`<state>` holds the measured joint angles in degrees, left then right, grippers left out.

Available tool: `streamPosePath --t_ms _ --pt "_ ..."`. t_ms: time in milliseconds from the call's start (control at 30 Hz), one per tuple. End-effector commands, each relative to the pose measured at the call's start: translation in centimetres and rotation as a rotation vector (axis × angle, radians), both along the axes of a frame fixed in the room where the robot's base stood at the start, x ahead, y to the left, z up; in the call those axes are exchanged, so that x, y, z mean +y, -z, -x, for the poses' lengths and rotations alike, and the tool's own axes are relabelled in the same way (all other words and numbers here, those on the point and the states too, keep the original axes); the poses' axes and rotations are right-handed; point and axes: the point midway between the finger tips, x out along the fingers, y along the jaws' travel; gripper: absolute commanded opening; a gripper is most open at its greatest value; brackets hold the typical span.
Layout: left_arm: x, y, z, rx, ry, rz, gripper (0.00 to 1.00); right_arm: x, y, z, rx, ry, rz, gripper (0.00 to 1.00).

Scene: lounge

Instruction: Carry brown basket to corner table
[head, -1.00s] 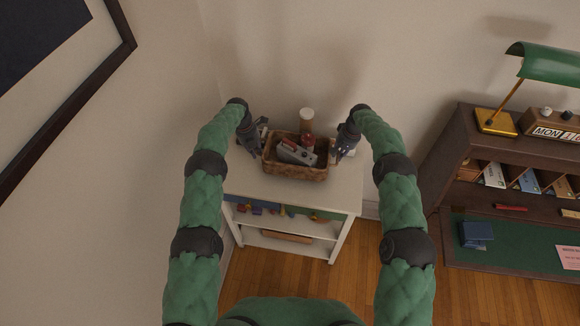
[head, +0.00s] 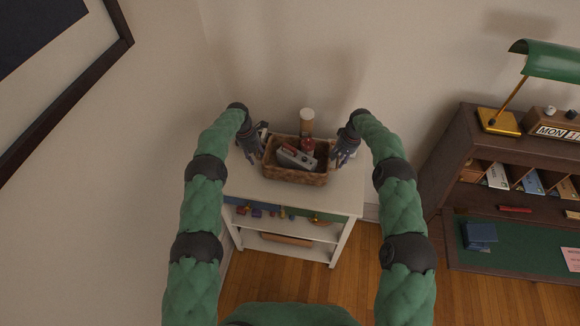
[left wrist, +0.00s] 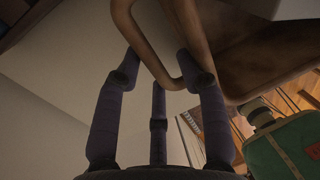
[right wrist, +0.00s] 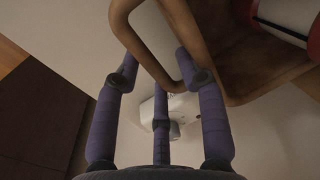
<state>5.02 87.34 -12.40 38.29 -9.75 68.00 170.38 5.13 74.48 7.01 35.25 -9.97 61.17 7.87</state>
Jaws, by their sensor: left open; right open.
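The brown basket (head: 296,174) sits on the white corner table (head: 343,197) against the wall. It holds a grey device (head: 297,157) and a red-topped item (head: 308,143). My left gripper (head: 257,153) is open at the basket's left end. In the left wrist view its fingers (left wrist: 155,75) are spread around the basket's looped handle (left wrist: 150,50). My right gripper (head: 336,158) is open at the right end. In the right wrist view its fingers (right wrist: 155,78) are spread around the other handle (right wrist: 150,50). Whether the fingers touch the handles is unclear.
A bottle with a pale cap (head: 307,120) stands behind the basket. Small items (head: 270,211) lie on the table's shelf. A dark wood desk (head: 440,185) with a green lamp (head: 550,62) stands at the right. Wooden floor (head: 360,285) is clear between them.

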Motion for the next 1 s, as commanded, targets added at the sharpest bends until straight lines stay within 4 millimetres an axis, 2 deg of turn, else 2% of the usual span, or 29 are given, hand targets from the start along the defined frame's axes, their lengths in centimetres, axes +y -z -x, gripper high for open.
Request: streamPosePath --t_ms 167,600,867,1000 --pt "0.1 -0.8 -0.1 -0.002 0.0 0.0 0.41 0.0 -0.1 -0.1 -0.002 0.0 0.0 0.41" --pt "1.3 -6.5 -0.3 -0.002 0.0 0.0 0.41 0.0 0.0 0.0 -0.001 0.0 0.0 0.41" --pt "1.5 -7.8 -0.3 0.001 0.0 0.0 0.41 -0.1 -0.3 -0.1 -0.002 0.0 0.0 0.41" --pt "1.5 -7.8 -0.3 0.001 0.0 0.0 0.41 -0.4 -1.9 -0.1 -0.004 0.001 0.0 0.41"
